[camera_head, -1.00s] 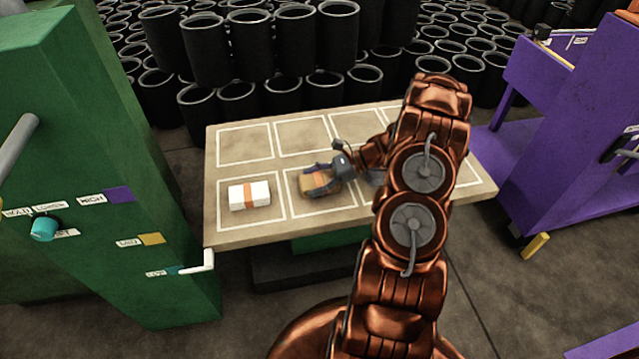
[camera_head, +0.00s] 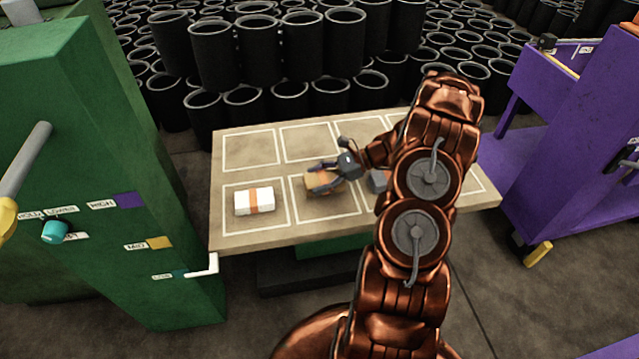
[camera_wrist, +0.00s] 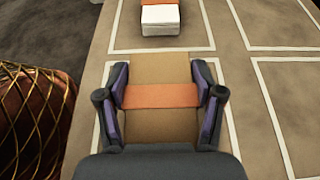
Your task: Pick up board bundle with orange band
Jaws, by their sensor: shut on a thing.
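The brown board bundle with an orange band (camera_wrist: 160,96) lies between my gripper's two fingers in the wrist view, the band crossing from finger to finger. My gripper (camera_head: 323,178) is shut on this bundle (camera_head: 318,186) over a front square of the table, second from the left. Whether the bundle's underside touches the table cannot be told. A white bundle (camera_head: 254,201), also with an orange band, lies in the front left square, apart from my gripper. It also shows at the top of the wrist view (camera_wrist: 160,20).
The tan table (camera_head: 232,238) has white-outlined squares; its back left ones are bare. A grey object (camera_head: 379,180) is partly hidden by my arm. A green cabinet (camera_head: 90,170) with levers stands left, a purple unit (camera_head: 570,165) right. Black sleeves (camera_head: 260,50) are stacked behind.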

